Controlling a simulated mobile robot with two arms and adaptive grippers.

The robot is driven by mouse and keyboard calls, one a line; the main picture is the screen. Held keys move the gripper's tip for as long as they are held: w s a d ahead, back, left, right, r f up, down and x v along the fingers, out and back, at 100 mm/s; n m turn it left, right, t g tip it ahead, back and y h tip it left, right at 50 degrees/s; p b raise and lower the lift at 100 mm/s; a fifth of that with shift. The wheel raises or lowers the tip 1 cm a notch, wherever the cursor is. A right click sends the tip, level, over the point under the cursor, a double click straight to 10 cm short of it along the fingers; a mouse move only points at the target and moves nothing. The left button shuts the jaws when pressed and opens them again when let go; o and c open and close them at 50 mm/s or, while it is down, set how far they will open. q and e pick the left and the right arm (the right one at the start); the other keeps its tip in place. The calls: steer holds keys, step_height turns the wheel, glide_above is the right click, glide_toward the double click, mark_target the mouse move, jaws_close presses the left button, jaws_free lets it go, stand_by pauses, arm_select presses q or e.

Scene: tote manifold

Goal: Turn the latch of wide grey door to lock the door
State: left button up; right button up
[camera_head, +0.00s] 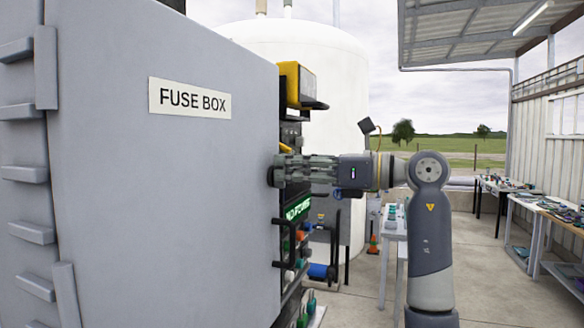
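The wide grey door (150,215) of the fuse box fills the left half of the view, with a "FUSE BOX" label (190,98) near its top. My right gripper (276,170) comes in from the right and points left. Its fingertips are at the door's right edge, around mid-height. A small dark round part shows at the fingertips; I cannot tell whether it is the latch or a finger pad. The latch is not clearly seen. The gap between the fingers cannot be made out from this side. My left gripper is not in view.
A yellow-and-black device (298,84) and a dark rack (294,240) with a green sign stand just right of the door's edge. A white tank (335,75) is behind. A small white table (394,222) stands behind my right arm. Concrete floor at right is open.

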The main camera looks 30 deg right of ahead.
jaws_close()
steer(key=shift+n, duration=0.3)
steer(key=n, duration=0.1)
steer(key=n+b, duration=0.1)
steer(key=n, duration=0.1)
steer(key=shift+s+a+f+n, duration=0.1)
steer(key=shift+s+a+n, duration=0.1)
steer(key=shift+s+n, duration=0.1)
steer(key=n, duration=0.2)
steer(key=n+b, duration=0.1)
steer(key=n, duration=0.3)
steer(key=shift+s+a+f+b, duration=0.25)
steer(key=shift+a+f+b, duration=0.1)
steer(key=shift+b, duration=0.05)
steer(key=n, duration=0.4)
steer(key=shift+s+a+f+n+b, duration=0.1)
steer(key=shift+a+f+n+b, duration=0.05)
steer(key=shift+f+n+b, duration=0.4)
steer(key=shift+n+b, duration=0.15)
steer(key=shift+n, duration=1.1)
steer(key=o, duration=0.8)
jaws_free()
